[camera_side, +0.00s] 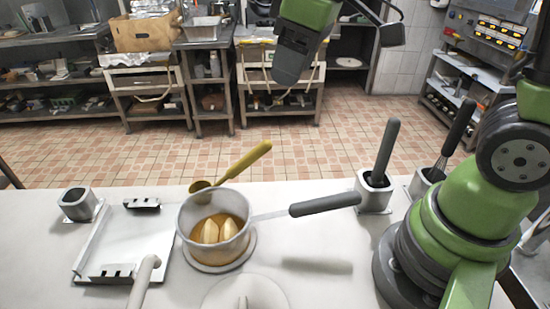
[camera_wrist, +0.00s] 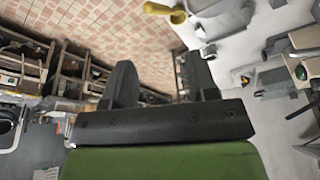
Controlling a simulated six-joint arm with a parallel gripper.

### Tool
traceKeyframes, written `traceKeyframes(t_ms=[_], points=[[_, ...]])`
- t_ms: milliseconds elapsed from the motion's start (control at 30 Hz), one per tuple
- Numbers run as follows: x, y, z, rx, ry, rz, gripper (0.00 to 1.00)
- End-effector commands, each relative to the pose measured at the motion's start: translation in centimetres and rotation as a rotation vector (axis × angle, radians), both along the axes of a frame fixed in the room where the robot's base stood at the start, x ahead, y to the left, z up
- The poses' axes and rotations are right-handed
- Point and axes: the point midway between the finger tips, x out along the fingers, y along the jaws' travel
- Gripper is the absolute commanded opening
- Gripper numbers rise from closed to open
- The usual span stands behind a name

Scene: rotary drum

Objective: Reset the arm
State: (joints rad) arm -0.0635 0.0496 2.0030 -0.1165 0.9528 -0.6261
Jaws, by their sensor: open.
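My gripper (camera_side: 291,66) hangs high above the back of the worktop in the side view, clear of everything on the worktop. In the wrist view its two dark fingers (camera_wrist: 160,64) stand apart with nothing between them. The green arm (camera_side: 475,195) rises from its base at the right of the worktop. Its upper links run partly out of the picture.
A pot (camera_side: 215,228) holds yellowish pieces in liquid, its handle pointing right. An olive-yellow ladle (camera_side: 243,164) rests in or against it. Holders with dark-handled tools (camera_side: 386,153) stand near my base. A white tray (camera_side: 120,235) lies left. Shelves stand behind.

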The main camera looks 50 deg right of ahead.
Motion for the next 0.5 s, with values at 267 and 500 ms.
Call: traceKeyframes(t_ms=[267, 500], points=[[-8.4, -0.6, 3.9, 0.207, -0.166, -0.415, 0.53], [-12.3, -0.7, 3.7, 0.343, -0.233, -0.617, 0.53]])
